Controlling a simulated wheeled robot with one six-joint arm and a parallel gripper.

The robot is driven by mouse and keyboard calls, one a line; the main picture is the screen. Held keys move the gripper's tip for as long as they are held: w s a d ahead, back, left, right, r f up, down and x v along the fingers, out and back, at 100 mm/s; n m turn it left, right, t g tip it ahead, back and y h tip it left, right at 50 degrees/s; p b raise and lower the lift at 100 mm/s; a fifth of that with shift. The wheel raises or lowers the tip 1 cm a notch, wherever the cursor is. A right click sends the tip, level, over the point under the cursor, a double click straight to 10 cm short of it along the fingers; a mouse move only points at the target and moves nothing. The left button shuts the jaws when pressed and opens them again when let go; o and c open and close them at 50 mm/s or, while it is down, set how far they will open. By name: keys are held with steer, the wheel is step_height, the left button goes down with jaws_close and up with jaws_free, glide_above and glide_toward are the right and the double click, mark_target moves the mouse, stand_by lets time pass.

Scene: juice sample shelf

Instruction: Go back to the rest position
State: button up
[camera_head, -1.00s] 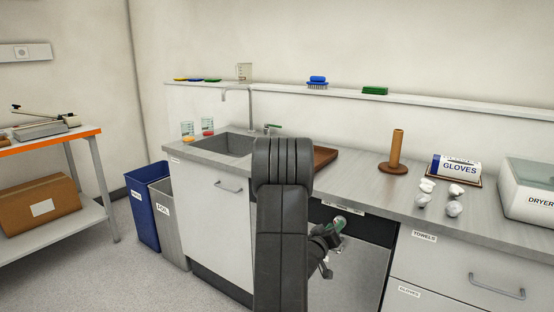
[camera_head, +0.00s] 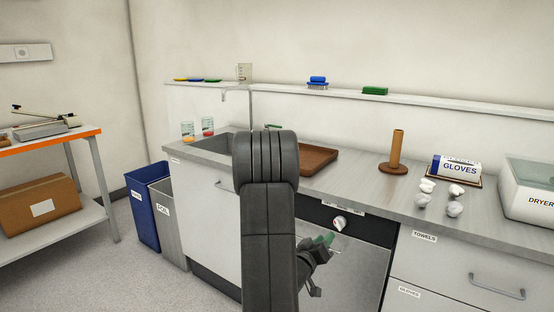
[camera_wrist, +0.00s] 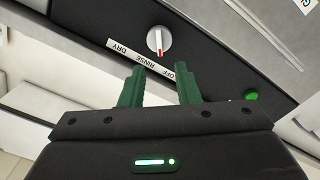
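My gripper (camera_head: 322,241) is in front of the dishwasher's dark control panel, partly hidden behind my own arm in the head view. In the wrist view its two green fingers (camera_wrist: 160,84) stand apart with nothing between them. Beyond the fingertips is a white knob (camera_wrist: 159,40) with a red mark, apart from them. The knob also shows in the head view (camera_head: 339,223). A label strip (camera_wrist: 150,62) below it reads DRY, RINSE and OFF; the red mark points toward the strip, near RINSE and OFF. A green round light or button (camera_wrist: 251,96) is at the panel's right.
Blue (camera_head: 142,212) and grey (camera_head: 168,222) bins stand left. Floor at lower left is clear.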

mark_target(337, 224)
steer(key=v, duration=0.6)
steer(key=x, duration=1.4)
steer(key=shift+d, duration=0.15)
steer(key=shift+m+b, duration=0.4)
steer(key=shift+m, duration=0.6)
steer(key=m+b, duration=0.1)
steer(key=m, duration=0.2)
steer(key=shift+s, duration=0.1)
steer(key=m, duration=0.5)
steer(key=shift+d+b, duration=0.1)
steer(key=shift+b, duration=0.25)
steer(key=shift+s, duration=0.1)
